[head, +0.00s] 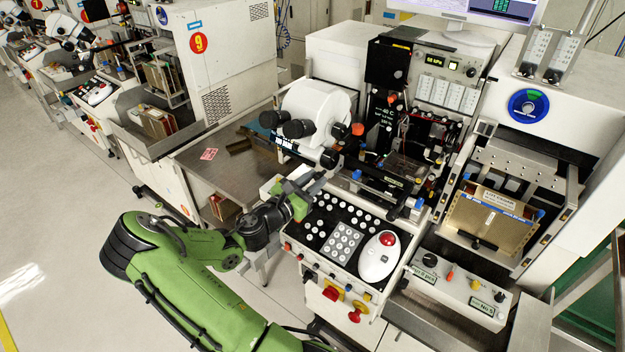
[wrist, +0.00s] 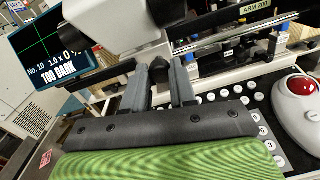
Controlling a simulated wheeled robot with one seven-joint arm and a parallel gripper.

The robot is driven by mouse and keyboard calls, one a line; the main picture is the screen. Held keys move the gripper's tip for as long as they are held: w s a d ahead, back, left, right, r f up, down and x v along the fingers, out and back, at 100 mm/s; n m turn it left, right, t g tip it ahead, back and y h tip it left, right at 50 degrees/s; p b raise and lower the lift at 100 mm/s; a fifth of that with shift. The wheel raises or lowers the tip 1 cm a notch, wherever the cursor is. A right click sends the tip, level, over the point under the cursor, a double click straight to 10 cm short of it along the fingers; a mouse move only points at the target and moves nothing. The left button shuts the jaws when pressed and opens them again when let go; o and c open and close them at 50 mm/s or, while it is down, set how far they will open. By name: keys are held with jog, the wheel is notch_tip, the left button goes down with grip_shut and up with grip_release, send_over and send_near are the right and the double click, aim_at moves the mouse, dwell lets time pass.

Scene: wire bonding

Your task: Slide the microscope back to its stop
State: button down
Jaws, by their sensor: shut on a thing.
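The microscope (head: 318,112) is a white rounded body with black eyepieces, in the middle of the head view, over the left part of the bonding machine. Its white underside and a dark eyepiece also show at the top of the wrist view (wrist: 122,28). My gripper (head: 318,180) is just below and in front of it, above the left edge of the key panel. In the wrist view the two grey fingers (wrist: 160,82) close around a small dark knob (wrist: 159,70) under the microscope. The fingers hide part of the knob. The stop cannot be made out.
A small screen reading "TOO DARK" (wrist: 52,50) is at left. A steel table (head: 225,160) stands left of the microscope.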

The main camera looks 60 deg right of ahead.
jog(key=c, duration=0.9)
grip_release()
jog(key=shift+s, duration=0.1)
jog(key=shift+a, duration=0.1)
jog(key=v, duration=1.5)
jog(key=shift+a, duration=0.35)
